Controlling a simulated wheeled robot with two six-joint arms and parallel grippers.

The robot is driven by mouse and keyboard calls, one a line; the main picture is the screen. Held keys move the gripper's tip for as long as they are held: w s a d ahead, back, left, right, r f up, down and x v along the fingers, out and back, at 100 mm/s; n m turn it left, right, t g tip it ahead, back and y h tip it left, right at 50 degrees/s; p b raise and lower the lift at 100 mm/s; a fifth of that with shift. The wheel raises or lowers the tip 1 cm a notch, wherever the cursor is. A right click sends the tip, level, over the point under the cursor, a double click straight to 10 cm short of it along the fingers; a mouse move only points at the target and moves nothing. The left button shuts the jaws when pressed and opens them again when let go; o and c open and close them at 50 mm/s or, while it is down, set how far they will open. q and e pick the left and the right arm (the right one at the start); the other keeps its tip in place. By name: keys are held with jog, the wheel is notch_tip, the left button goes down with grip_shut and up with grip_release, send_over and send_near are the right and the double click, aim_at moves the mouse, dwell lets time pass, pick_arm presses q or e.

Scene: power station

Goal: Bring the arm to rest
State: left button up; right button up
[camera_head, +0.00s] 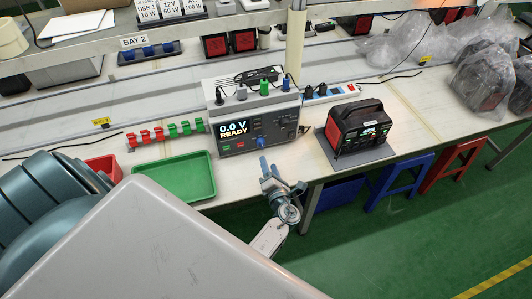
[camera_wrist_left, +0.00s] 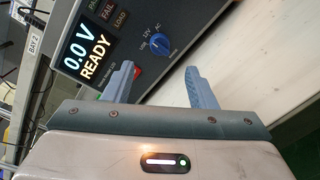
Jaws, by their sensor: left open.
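My left gripper (camera_head: 282,176) is open and empty, just in front of the tester box at the front edge of the workbench (camera_head: 330,170). In the left wrist view its two blue-grey fingers (camera_wrist_left: 158,72) stand apart with nothing between them. The grey tester (camera_head: 257,122) has a lit screen reading "0.0 V READY" and a blue knob; its front panel (camera_wrist_left: 125,35) also fills the upper part of the left wrist view. My left arm covers the lower left of the head view. My right gripper is not in view.
A green tray (camera_head: 187,178) lies left of the gripper. A black power station (camera_head: 357,127) stands on a grey mat to the right. Red and green clips (camera_head: 165,134) stand in a row left of the tester. Blue (camera_head: 398,180) and red stools stand under the bench.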

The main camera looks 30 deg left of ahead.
pick_arm(q)
jog(key=shift+v, duration=0.9)
jog(key=shift+a, duration=0.1)
